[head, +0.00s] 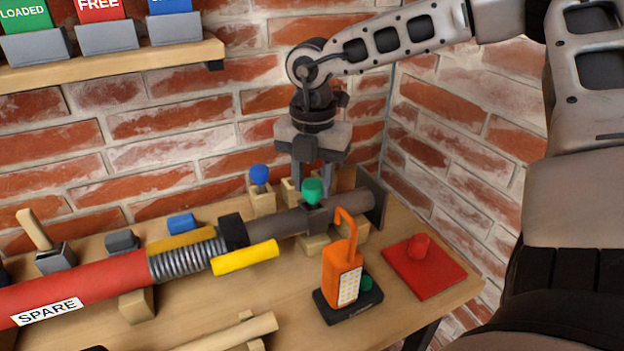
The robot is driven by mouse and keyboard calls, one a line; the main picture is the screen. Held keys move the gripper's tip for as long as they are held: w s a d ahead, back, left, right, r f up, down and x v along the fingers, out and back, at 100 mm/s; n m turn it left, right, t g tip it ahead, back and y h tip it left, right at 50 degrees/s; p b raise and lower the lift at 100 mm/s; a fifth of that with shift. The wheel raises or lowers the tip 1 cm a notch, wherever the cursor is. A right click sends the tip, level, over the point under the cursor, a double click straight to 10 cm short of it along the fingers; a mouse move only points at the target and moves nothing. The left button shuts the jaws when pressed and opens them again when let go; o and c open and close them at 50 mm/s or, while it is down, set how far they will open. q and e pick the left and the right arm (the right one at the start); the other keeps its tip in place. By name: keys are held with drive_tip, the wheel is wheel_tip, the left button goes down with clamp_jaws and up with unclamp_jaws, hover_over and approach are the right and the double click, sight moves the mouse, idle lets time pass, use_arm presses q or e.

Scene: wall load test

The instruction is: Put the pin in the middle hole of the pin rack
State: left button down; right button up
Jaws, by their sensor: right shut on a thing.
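My right gripper (313,188) points down over the far end of the long tube. It is shut on the green-headed pin (313,191), whose head shows between its fingers. The pin's lower part is at a dark collar on the tube; I cannot tell how deep it sits. Behind the tube stand light wooden posts that look like the pin rack (262,204). A blue-headed pin (259,174) stands in the left post. The posts to its right are partly hidden by the gripper and tube, so the middle hole is not visible. My left gripper is not in view.
The red tube (90,285) marked SPARE lies across the bench with a spring and yellow handle (245,257). A red plate (424,266) with a red knob lies right. Brick walls close the corner; a shelf (110,66) hangs upper left.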

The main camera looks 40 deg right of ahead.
drive_tip(key=shift+f, duration=0.45)
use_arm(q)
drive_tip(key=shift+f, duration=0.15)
use_arm(e)
drive_tip(key=shift+r, duration=0.1)
drive_tip(key=shift+f, duration=0.2)
drive_tip(key=o, duration=0.6)
drive_tip(key=shift+f+b, duration=0.1)
drive_tip(key=shift+b, duration=0.3)
drive_tip(key=o, duration=0.5)
drive_tip(key=shift+c, duration=0.2)
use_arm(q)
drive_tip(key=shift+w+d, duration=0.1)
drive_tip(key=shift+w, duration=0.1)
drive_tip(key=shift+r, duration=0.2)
